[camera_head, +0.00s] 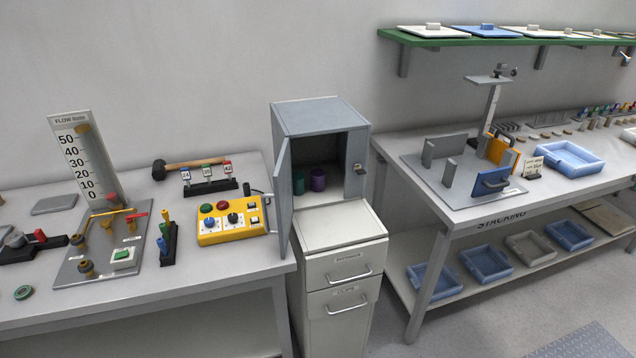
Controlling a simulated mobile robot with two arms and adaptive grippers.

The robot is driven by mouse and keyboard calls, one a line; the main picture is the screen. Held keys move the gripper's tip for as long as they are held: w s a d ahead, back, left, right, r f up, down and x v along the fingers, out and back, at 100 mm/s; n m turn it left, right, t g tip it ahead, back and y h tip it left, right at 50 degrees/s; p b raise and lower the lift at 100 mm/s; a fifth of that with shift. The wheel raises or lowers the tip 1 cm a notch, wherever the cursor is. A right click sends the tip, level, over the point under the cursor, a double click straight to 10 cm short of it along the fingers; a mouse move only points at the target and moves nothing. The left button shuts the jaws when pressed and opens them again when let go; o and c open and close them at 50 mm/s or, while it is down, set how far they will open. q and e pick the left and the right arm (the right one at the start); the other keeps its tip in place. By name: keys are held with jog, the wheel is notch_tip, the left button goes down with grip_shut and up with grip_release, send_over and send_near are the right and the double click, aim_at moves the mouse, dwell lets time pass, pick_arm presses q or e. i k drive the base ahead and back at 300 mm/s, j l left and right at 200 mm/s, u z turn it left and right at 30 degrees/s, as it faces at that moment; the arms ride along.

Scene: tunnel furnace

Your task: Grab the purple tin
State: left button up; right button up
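The cabinet sits on top of a white drawer unit (340,229). The cabinet door (285,195) is swung open to the left, toward me, so the front is uncovered. Neither of my grippers shows in this view.
A left table holds a yellow control box (230,219), a hammer (188,165) and a flow meter board (85,155). A right table holds a grey fixture (462,175) and a blue tray (568,158). The open door edges the space before the cabinet.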

aim_at(317, 176)
jog(key=i+j+u, duration=0.2)
jog(key=i+j, duration=0.15)
jog(key=j, duration=0.15)
jog(key=i+j+u, duration=0.15)
jog(key=i+j, duration=0.2)
jog(key=j, duration=0.1)
